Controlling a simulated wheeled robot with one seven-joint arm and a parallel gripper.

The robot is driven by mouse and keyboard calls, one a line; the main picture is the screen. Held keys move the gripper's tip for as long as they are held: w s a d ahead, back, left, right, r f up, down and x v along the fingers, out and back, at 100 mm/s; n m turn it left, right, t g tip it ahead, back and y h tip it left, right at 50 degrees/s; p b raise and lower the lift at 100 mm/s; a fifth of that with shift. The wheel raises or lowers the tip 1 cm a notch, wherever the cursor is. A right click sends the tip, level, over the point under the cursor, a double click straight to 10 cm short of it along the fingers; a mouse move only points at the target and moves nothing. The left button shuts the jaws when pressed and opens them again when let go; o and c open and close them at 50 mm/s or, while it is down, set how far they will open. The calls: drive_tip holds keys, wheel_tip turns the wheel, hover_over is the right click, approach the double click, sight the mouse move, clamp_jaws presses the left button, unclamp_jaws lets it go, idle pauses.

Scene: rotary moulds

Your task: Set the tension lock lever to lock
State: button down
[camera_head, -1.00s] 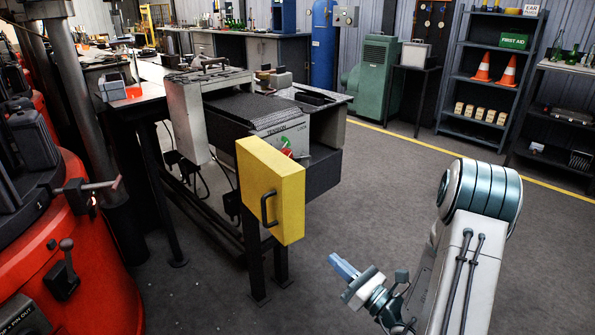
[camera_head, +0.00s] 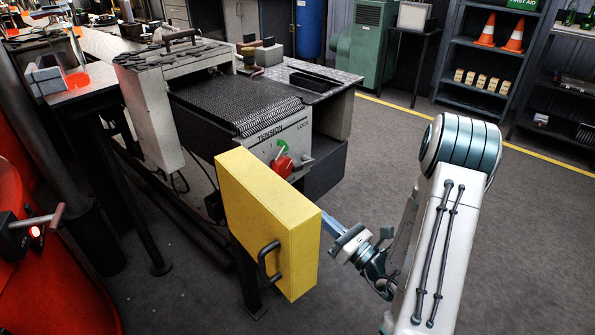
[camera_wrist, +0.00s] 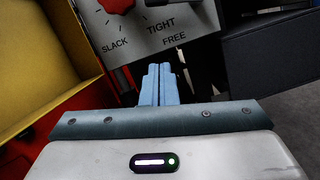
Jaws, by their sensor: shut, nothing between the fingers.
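The grey control panel (camera_head: 268,140) carries the words TENSION and LOCK in the head view. A red knob (camera_head: 284,166) with a green patch sits on it. A small grey lever (camera_head: 304,161) appears right of the knob, below LOCK; its exact setting is too small to tell. In the wrist view, the panel (camera_wrist: 140,40) shows SLACK, TIGHT and FREE, with the red knob (camera_wrist: 116,5) at the top edge. My gripper (camera_head: 328,218) is shut and empty, near the yellow door's right edge and below the panel. Its blue fingers (camera_wrist: 158,72) point at the panel's lower edge, apart from the lever.
A yellow door (camera_head: 265,220) with a black handle (camera_head: 268,262) stands in front of the panel's left side; it also fills the left of the wrist view (camera_wrist: 40,60). A dark box (camera_wrist: 272,50) is at the right. Open floor lies right of the machine.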

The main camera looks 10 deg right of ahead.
sight(304, 165)
drive_tip(key=shift+s, duration=0.1)
drive_tip(key=w+a+r+b, duration=0.1)
drive_tip(key=w+a+r, duration=0.3)
drive_tip(key=w+r, duration=0.2)
drive_tip(key=shift+w+a+r, duration=0.15)
drive_tip(key=shift+w+a, duration=0.05)
drive_tip(key=shift+w, duration=1.2)
drive_tip(key=shift+d+r, duration=0.1)
